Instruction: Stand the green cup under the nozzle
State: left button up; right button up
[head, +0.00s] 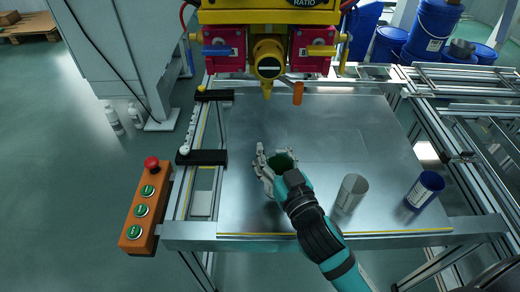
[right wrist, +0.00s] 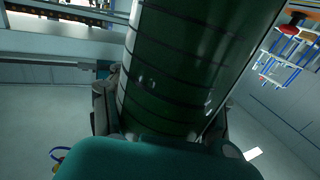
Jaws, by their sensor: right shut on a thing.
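The green cup (head: 284,161) is in my right gripper (head: 268,170), over the middle of the metal table. In the head view the cup's opening faces up and my gripper and wrist hide most of its body. In the right wrist view the dark green cup (right wrist: 195,65) fills the middle, with a gripper finger (right wrist: 105,105) against its side. I cannot tell whether the cup touches the table. The yellow nozzle (head: 267,85) points down at the back of the table, beyond the cup. The cup is apart from the nozzle, in front of it. My left gripper is not in view.
A white cup (head: 351,192) and a blue cup (head: 425,189) stand on the table (head: 300,113) to the right of my arm. An orange button box (head: 148,205) is at the left edge. The table between gripper and nozzle is clear.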

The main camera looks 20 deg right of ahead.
jog(key=w+f, duration=0.1)
jog(key=w, duration=0.1)
jog(key=w+f+b, duration=0.1)
jog(key=w, duration=0.1)
jog(key=w+f, duration=0.2)
jog(key=shift+w+a, duration=0.3)
jog(key=shift+a, duration=0.1)
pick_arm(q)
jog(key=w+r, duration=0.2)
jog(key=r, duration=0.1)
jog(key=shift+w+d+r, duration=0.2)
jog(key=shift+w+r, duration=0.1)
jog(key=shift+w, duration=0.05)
pick_arm(e)
jog(key=shift+f, duration=0.1)
pick_arm(q)
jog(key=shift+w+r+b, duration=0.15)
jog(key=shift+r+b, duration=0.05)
jog(key=shift+b, duration=0.1)
pick_arm(e)
jog(key=shift+f, duration=0.15)
jog(key=o, duration=1.4)
jog(key=shift+r, duration=0.2)
